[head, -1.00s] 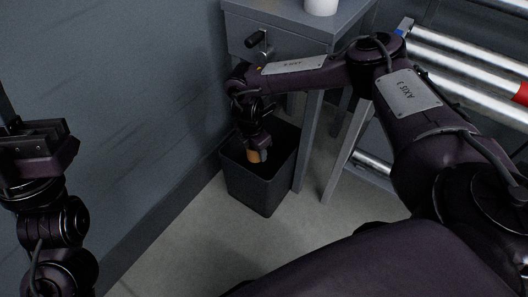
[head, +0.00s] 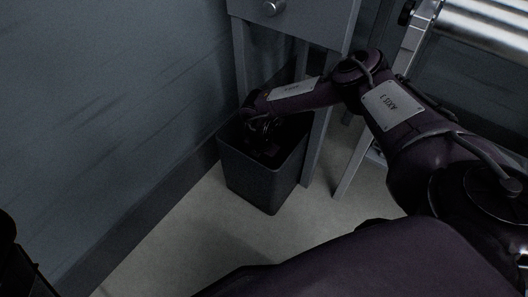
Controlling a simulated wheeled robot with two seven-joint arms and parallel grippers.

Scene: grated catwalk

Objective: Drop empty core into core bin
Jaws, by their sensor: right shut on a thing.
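The core bin (head: 262,187) is a dark square bin on the floor, beside the wall and the grey table's leg. My right arm reaches down into it from the right.
A grey table with a drawer (head: 297,17) stands behind the bin, its legs close to the bin's right side. A rack with metal rollers (head: 482,27) is at the upper right. The wall runs along the left. The floor (head: 200,225) in front is clear.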

